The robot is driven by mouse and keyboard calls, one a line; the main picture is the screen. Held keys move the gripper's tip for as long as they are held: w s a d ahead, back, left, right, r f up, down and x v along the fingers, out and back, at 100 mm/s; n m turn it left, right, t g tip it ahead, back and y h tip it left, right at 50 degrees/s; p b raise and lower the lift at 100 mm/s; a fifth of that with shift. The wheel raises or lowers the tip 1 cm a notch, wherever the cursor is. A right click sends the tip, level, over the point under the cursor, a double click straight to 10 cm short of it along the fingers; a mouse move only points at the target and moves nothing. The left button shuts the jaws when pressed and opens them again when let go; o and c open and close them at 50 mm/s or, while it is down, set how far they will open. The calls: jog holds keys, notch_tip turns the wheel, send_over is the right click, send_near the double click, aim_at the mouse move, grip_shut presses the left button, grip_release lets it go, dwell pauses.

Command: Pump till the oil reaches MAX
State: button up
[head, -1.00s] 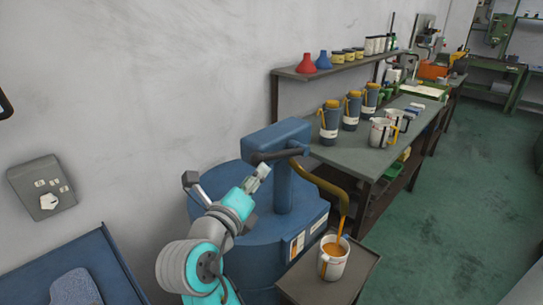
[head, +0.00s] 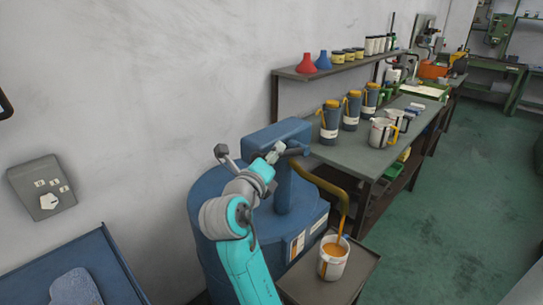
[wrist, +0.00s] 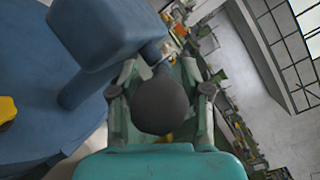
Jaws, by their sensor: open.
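The blue pump (head: 292,180) stands on a blue drum (head: 222,195). Its dark handle (head: 298,150) sticks out near the pump head. My gripper (head: 276,151) is open at the handle's end. In the wrist view the handle's dark round knob (wrist: 160,105) lies between the spread fingers of my gripper (wrist: 160,88); contact cannot be told. The brown curved spout (head: 330,186) pours an orange stream of oil into a white jug (head: 333,268). Orange oil shows inside the jug, but its level against a MAX mark is too small to read.
The jug stands on a small dark stand (head: 303,284). A bench (head: 350,154) beyond carries several dark cans and white jugs, below a shelf (head: 300,72) with red and blue funnels. A grey wall box (head: 40,188) hangs left. Green floor (head: 440,220) at right is clear.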

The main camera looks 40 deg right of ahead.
grip_shut()
jog(key=shift+f, duration=0.1)
jog(key=shift+a+f+n+t+h, duration=0.2)
jog(key=shift+f+n+t+h, duration=0.1)
jog(key=shift+f+h, duration=0.3)
jog(key=shift+f, duration=0.1)
grip_release()
jog(key=v, duration=1.2)
